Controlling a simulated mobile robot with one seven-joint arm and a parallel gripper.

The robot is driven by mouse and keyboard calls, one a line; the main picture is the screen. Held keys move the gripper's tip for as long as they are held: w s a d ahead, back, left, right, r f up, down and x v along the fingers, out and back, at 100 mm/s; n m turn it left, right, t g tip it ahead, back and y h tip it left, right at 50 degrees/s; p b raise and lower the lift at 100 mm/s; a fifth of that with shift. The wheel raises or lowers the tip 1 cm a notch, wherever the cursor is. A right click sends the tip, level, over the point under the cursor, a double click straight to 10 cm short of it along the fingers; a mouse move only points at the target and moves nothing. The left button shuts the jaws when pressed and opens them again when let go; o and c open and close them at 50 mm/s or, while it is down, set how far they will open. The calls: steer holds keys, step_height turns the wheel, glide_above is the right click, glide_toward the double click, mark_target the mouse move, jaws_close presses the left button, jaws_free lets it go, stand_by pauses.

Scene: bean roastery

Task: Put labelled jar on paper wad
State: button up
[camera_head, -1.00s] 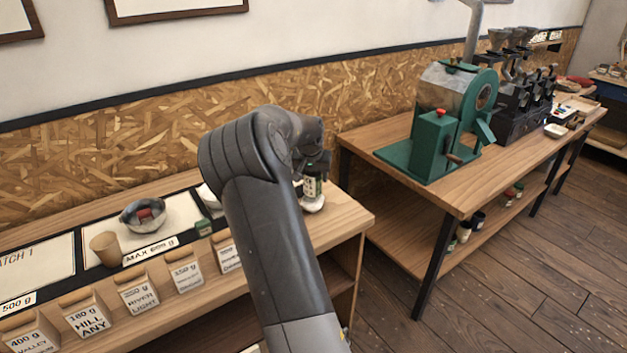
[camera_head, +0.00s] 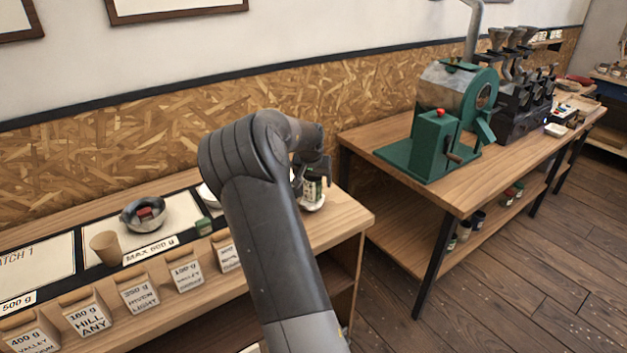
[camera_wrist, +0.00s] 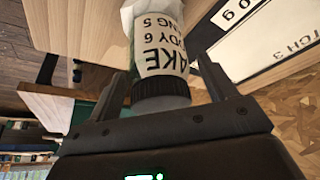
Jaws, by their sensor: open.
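The labelled jar (camera_head: 313,189) has a white label with dark print and a black lid. It stands on the white paper wad (camera_head: 313,206) near the right end of the near counter. In the wrist view the jar (camera_wrist: 160,45) has its lid towards me, and a bit of the wad (camera_wrist: 130,10) shows beyond its base. My gripper (camera_head: 311,168) is above the jar. In the wrist view its fingers (camera_wrist: 164,72) are open on either side of the lid, with gaps visible. The wad is partly hidden by the jar.
A metal bowl (camera_head: 143,213), a paper cup (camera_head: 105,248) and a small green box (camera_head: 204,226) are on the counter to the left. Several labelled bags (camera_head: 137,294) line its front. A green roaster (camera_head: 437,140) stands on the table to the right.

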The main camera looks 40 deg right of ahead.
steer(key=v, duration=1.1)
steer(key=s+a+r+n+t+y, duration=0.15)
steer(key=s+a+r, duration=0.25)
steer(key=s+a, duration=0.55)
steer(key=s+a+r+n+y, duration=0.35)
steer(key=s+a, duration=0.35)
steer(key=a, duration=0.5)
steer(key=s+a+f+n+h, duration=0.1)
steer(key=s+a+n, duration=0.1)
steer(key=s+a, duration=0.3)
steer(key=s+a+f+n, duration=0.1)
steer(key=s+a+n, duration=0.1)
steer(key=s+a, duration=0.4)
steer(key=s+t, duration=0.1)
steer(key=s, duration=0.4)
steer(key=shift+s+h, duration=0.25)
steer(key=shift+h, duration=0.15)
